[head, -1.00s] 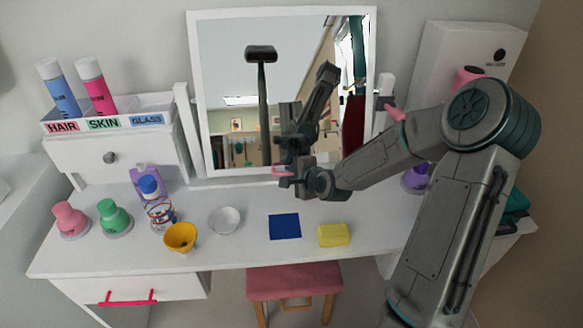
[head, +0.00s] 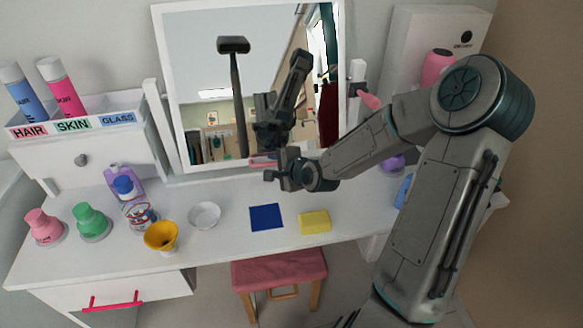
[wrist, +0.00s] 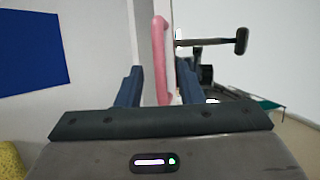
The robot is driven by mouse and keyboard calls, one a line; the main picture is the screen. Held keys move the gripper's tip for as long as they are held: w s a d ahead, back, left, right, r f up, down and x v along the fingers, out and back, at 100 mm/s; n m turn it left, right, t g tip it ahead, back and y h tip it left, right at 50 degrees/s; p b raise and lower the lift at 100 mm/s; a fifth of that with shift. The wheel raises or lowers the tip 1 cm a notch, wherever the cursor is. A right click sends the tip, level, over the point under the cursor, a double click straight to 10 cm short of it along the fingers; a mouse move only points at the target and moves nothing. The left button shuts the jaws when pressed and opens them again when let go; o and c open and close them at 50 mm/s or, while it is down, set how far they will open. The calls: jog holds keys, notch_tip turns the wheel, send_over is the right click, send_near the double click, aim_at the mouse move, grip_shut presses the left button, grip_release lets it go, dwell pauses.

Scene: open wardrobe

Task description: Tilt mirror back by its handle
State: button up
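The mirror (head: 205,75) stands upright at the back of the white vanity, in a white frame between two posts. Its pink bar handle (head: 262,161) is at the lower edge of the frame. My gripper (head: 272,172) is at this handle, just in front of the mirror. In the wrist view the pink handle (wrist: 159,60) shows in the gap between my two dark fingers (wrist: 160,80). A gap shows on each side of it, so my gripper is open. I cannot tell how deep the handle sits between the fingers.
On the tabletop (head: 100,255) are a white bowl (head: 204,215), a yellow cup (head: 161,236), a blue square (head: 266,217), a yellow sponge (head: 314,222) and several bottles at the left. A pink stool (head: 280,270) stands in front. A white box (head: 435,50) stands at the back right.

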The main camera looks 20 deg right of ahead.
jog(key=p+v, duration=0.3)
jog(key=v, duration=0.7)
jog(key=shift+r, duration=0.1)
dwell(0.4)
jog(key=s+f+n+g+h, duration=0.3)
jog(key=s+n+g+h, duration=0.1)
jog(key=s+n+g, duration=0.3)
jog(key=s+a+r+n+g, duration=0.1)
jog(key=s+a+r+n, duration=0.2)
jog(key=s+r+n, duration=0.6)
jog(key=s+r, duration=0.4)
jog(key=shift+r+n, duration=0.25)
jog(key=shift+n, duration=0.05)
jog(key=shift+s+a, duration=0.1)
